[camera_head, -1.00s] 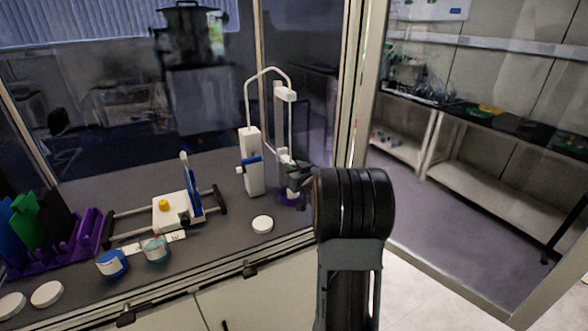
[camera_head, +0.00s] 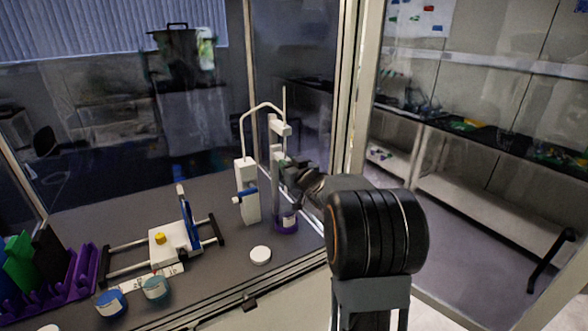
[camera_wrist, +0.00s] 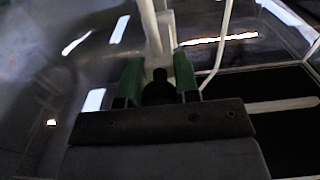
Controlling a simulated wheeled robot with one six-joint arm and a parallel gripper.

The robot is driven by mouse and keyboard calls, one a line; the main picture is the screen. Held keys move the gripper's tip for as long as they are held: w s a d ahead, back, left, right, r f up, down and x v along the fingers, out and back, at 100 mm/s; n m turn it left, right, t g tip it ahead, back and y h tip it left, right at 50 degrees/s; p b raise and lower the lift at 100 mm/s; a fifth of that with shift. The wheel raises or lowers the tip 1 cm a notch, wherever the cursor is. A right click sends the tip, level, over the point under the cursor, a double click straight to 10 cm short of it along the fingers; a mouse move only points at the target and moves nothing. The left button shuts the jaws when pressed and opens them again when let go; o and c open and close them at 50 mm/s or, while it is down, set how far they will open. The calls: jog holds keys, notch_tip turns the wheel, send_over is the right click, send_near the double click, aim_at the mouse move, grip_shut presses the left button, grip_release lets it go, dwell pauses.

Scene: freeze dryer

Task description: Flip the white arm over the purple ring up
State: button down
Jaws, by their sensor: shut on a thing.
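The purple ring (camera_head: 286,226) sits at the foot of an upright clear column on the bench, in the middle of the head view. Above it is the white arm (camera_head: 280,160), beside the column. My gripper (camera_head: 289,174) is at this arm from the right, well above the ring. In the wrist view, the green fingertips (camera_wrist: 157,82) are shut on the white arm's dark-tipped end, with a white bar (camera_wrist: 150,28) running away from it. The exact contact is partly hidden by the gripper body.
A white stand (camera_head: 248,190) with a blue clamp and bent tube is left of the column. A white cap (camera_head: 260,255) lies in front. A slider device (camera_head: 163,245), small jars (camera_head: 111,303) and a purple rack (camera_head: 70,285) are farther left. A glass wall stands behind.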

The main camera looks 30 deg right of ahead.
jog(key=shift+r, duration=0.35)
jog(key=c, duration=1.3)
grip_release()
jog(key=o, duration=0.4)
jog(key=shift+f, duration=0.15)
jog(key=shift+o, duration=0.2)
jog(key=shift+s, duration=0.1)
jog(key=s+b, duration=0.3)
jog(key=s, duration=1)
jog(key=shift+s+d, duration=0.2)
jog(key=shift+s, duration=0.1)
